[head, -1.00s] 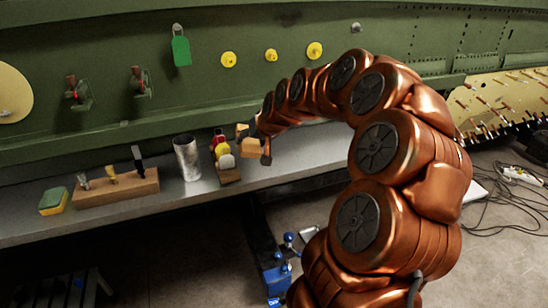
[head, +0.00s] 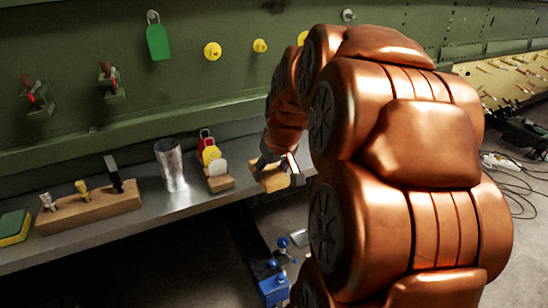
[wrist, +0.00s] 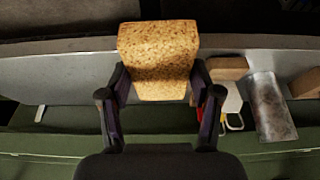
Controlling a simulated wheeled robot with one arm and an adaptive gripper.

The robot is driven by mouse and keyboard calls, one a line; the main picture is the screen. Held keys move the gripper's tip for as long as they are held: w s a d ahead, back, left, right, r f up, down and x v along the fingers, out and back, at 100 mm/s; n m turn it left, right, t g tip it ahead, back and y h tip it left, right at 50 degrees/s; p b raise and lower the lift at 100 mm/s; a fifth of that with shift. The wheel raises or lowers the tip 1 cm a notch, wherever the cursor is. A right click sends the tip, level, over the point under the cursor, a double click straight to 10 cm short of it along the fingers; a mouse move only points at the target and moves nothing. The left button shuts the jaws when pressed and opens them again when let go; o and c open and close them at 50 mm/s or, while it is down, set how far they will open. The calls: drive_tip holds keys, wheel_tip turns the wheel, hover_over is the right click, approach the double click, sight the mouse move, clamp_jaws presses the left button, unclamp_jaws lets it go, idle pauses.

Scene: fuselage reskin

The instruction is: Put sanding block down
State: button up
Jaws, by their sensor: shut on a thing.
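The sanding block (head: 270,179) is a tan, speckled, cork-like block. It is held in my gripper (head: 277,165) near the front edge of the grey shelf (head: 188,203), right of the small tag stand. In the wrist view the block (wrist: 158,60) sits between the two dark fingers of my gripper (wrist: 159,92), which are shut on its sides. The pale shelf strip (wrist: 65,78) lies behind it. I cannot tell whether the block touches the shelf or hangs just above it. My arm hides the shelf further right.
A wooden stand with red, yellow and white tags (head: 219,183) and a metal cup (head: 171,165) stand left of the block. Further left are a wooden tool rack (head: 90,208) and a green-yellow sponge (head: 14,227). The green fuselage panel (head: 210,90) rises behind.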

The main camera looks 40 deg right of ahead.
drive_tip(key=w+d+p, duration=0.1)
drive_tip(key=w+d, duration=0.2)
drive_tip(key=w+d+f+p, duration=0.1)
drive_tip(key=w+d, duration=0.2)
drive_tip(key=d, duration=0.1)
drive_tip(key=w+d+p, duration=0.2)
drive_tip(key=w+d, duration=0.1)
drive_tip(key=w, duration=0.1)
drive_tip(key=shift+d+f, duration=0.15)
drive_tip(key=shift+d, duration=0.25)
drive_tip(key=shift+w, duration=0.15)
drive_tip(key=shift+w+d+f, duration=0.15)
drive_tip(key=shift+w+d, duration=0.15)
drive_tip(key=shift+d, duration=0.1)
drive_tip(key=shift+f+p, duration=0.6)
drive_tip(key=shift+f, duration=0.9)
drive_tip(key=o, duration=1.5)
drive_tip(key=shift+f+p, duration=0.1)
drive_tip(key=shift+p, duration=0.2)
